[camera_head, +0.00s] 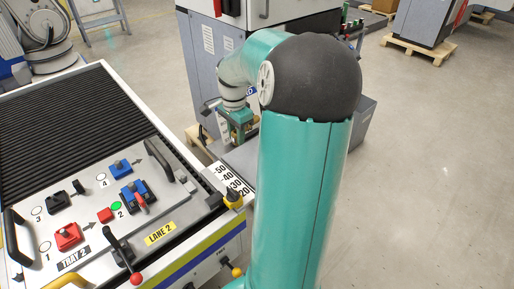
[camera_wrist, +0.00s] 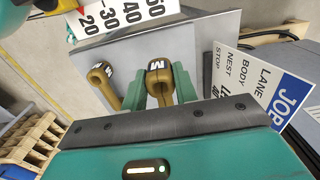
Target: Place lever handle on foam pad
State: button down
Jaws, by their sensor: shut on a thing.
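My gripper (camera_wrist: 159,92) is shut on a brass-coloured lever handle marked M (camera_wrist: 158,68), which sits between its two green fingers. A second brass-coloured handle, marked S (camera_wrist: 100,75), is just left of the fingers, outside the grip. In the head view my gripper (camera_head: 240,130) is beyond the tray fixture's right side, above a grey surface; the held handle cannot be made out clearly there. I cannot pick out a foam pad for certain in either view.
The tray fixture (camera_head: 190,212) at left carries red and blue blocks, black handles and a red-knobbed lever (camera_head: 120,250). A number scale (camera_head: 232,183) is at its right edge. A job card (camera_wrist: 262,88) stands right of my gripper. Open floor lies at right.

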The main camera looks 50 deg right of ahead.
send_over(256, 155)
jog(key=f, duration=0.6)
jog(key=shift+a, duration=0.4)
jog(key=shift+d+f, duration=0.35)
jog(key=shift+f, duration=1.7)
jog(key=shift+f, duration=0.15)
jog(key=c, duration=1.1)
grip_release()
